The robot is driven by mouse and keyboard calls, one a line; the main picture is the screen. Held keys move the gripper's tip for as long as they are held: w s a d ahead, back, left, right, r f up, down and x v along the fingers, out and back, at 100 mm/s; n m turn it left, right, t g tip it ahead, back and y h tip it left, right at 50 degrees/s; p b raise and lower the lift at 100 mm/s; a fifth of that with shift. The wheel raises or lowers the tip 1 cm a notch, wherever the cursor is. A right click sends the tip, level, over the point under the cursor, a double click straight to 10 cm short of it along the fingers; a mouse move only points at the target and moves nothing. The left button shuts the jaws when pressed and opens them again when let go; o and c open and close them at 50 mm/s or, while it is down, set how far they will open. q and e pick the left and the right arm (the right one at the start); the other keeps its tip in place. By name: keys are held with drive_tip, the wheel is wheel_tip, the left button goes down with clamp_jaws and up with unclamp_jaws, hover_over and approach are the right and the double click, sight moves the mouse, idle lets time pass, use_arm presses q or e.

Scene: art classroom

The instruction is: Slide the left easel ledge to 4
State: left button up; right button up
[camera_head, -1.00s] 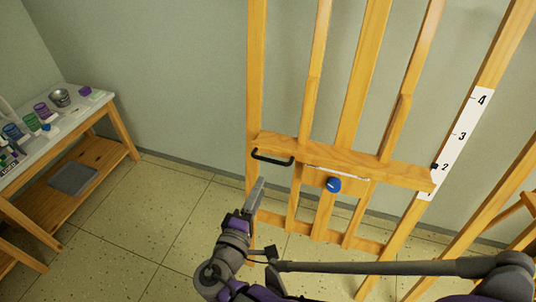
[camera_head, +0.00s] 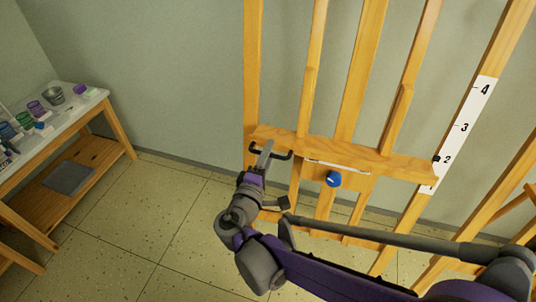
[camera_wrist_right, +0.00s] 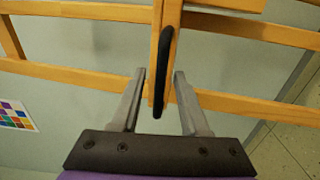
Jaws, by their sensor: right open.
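The wooden easel ledge (camera_head: 400,165) runs across the easel, with a black bar handle (camera_head: 284,155) at its left end and a blue knob (camera_head: 333,179) near its middle. A black pointer (camera_head: 436,158) at its right end sits beside the 2 on the white number scale (camera_head: 457,140); the 4 is higher up. My right gripper (camera_head: 264,150) is at the handle. In the right wrist view, the open fingers (camera_wrist_right: 160,78) lie on either side of the black handle (camera_wrist_right: 163,62), with gaps visible. My left gripper is not in view.
A paint table (camera_head: 88,106) with jars and a metal bucket (camera_head: 53,95) stands at the left. Other wooden easel legs (camera_head: 500,200) stand at the right. The tiled floor (camera_head: 140,220) between table and easel is clear.

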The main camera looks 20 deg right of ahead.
drive_tip(key=shift+c, duration=0.3)
clamp_jaws()
idle(1.1)
